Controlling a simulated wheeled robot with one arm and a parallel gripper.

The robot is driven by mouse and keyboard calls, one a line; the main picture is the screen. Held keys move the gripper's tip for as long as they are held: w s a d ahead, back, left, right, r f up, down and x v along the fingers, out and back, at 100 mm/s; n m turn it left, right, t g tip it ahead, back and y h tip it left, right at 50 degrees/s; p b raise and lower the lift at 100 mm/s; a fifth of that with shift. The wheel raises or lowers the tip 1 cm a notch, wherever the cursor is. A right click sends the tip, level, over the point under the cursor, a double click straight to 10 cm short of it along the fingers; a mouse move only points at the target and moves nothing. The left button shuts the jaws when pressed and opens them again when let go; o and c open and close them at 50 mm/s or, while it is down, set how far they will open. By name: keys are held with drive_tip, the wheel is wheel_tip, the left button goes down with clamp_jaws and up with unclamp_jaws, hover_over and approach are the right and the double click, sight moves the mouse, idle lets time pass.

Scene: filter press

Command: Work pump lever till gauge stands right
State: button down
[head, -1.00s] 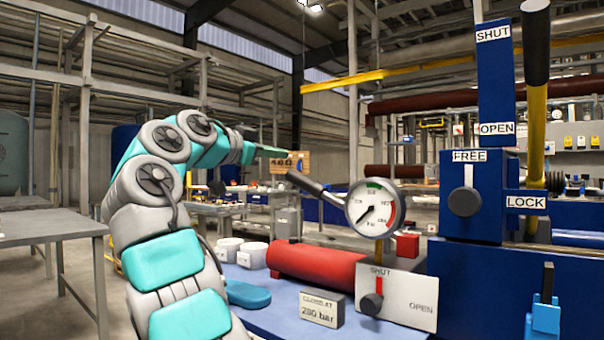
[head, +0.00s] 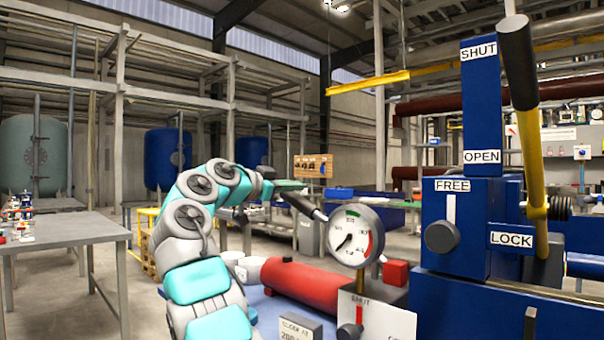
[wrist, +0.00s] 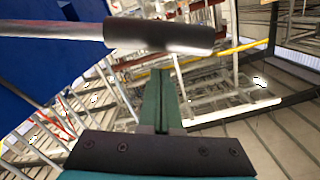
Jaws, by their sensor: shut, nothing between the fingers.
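The pump lever, with a dark grip (head: 300,203), slants up and left from beside the gauge in the head view. In the wrist view its dark grip (wrist: 160,35) and metal rod cross just beyond my fingertips. My gripper (head: 298,185) is shut and empty, close above the lever's grip; I cannot tell if they touch. In the wrist view my gripper (wrist: 161,75) shows its green fingers together. The round gauge (head: 352,237) has a green band at top and a red one at right; its needle points to the lower left, outside the green.
A red cylinder (head: 308,285) and a card reading 280 bar (head: 294,329) sit by the gauge. The valve plate (head: 385,322) has a red pointer toward SHUT. The blue press, with a FREE/LOCK knob (head: 442,237) and a tall black-topped lever (head: 517,62), stands at right.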

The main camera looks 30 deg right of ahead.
drive_tip(key=shift+w+f, duration=0.3)
drive_tip(key=shift+f, duration=0.35)
drive_tip(key=shift+f, duration=0.1)
